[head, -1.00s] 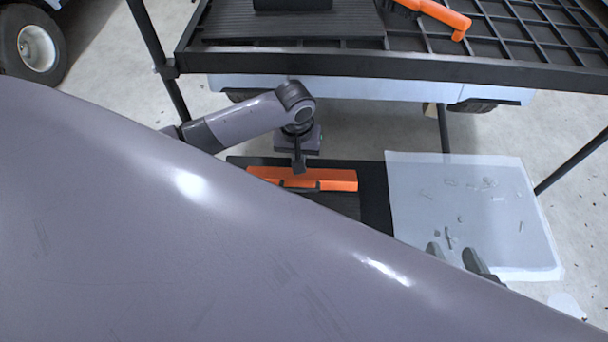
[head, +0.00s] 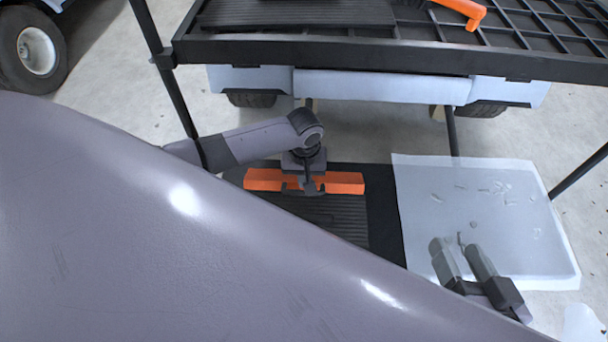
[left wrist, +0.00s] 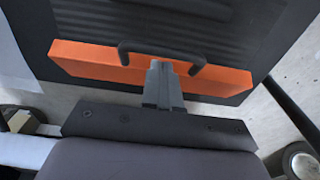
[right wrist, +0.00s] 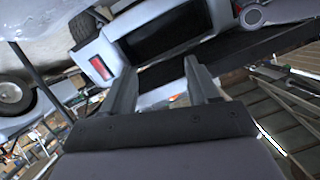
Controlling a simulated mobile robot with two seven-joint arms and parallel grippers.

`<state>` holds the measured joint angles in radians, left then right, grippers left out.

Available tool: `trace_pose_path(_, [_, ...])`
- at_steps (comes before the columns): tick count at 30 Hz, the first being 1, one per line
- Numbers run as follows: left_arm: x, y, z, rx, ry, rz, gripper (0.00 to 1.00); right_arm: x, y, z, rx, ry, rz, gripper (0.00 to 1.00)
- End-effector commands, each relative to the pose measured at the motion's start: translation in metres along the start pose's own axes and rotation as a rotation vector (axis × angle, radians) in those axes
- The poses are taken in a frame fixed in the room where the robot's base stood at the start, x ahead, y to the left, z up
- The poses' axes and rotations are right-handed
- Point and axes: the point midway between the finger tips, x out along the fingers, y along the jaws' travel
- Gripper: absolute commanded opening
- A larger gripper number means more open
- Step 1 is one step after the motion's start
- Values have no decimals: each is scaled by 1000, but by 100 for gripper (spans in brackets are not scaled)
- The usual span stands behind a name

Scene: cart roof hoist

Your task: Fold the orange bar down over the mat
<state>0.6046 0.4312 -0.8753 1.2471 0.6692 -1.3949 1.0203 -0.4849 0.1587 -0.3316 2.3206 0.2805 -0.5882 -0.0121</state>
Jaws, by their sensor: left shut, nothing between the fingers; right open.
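The orange bar (head: 345,182) lies across the far end of the dark ribbed mat (head: 335,217) on the floor. A black handle is on its near side and shows in the left wrist view (left wrist: 165,53). My left gripper (head: 308,188) is over the bar's middle, fingers shut and empty.
A black roof rack (head: 400,60) spans the top, with a dark panel and another orange part (head: 465,10) on it. Thin black posts stand left and right. A pale translucent sheet (head: 490,200) with small bits lies right of the mat. My own grey body hides the lower left.

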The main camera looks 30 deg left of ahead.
Motion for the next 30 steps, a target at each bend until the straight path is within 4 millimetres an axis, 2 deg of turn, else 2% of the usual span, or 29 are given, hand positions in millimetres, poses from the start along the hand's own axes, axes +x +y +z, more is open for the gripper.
trace_pose_path(11, [2,0,0,0,0,0,0,-1,1,0,-9,5,4,60])
trace_pose_path(16, [0,0,1,-3,10,1,0,-4,0,-9,-19,2,12,60])
trace_pose_path(30, [6,0,15,-2,110,0,0,-28,17,-15,-113,-107,139,60])
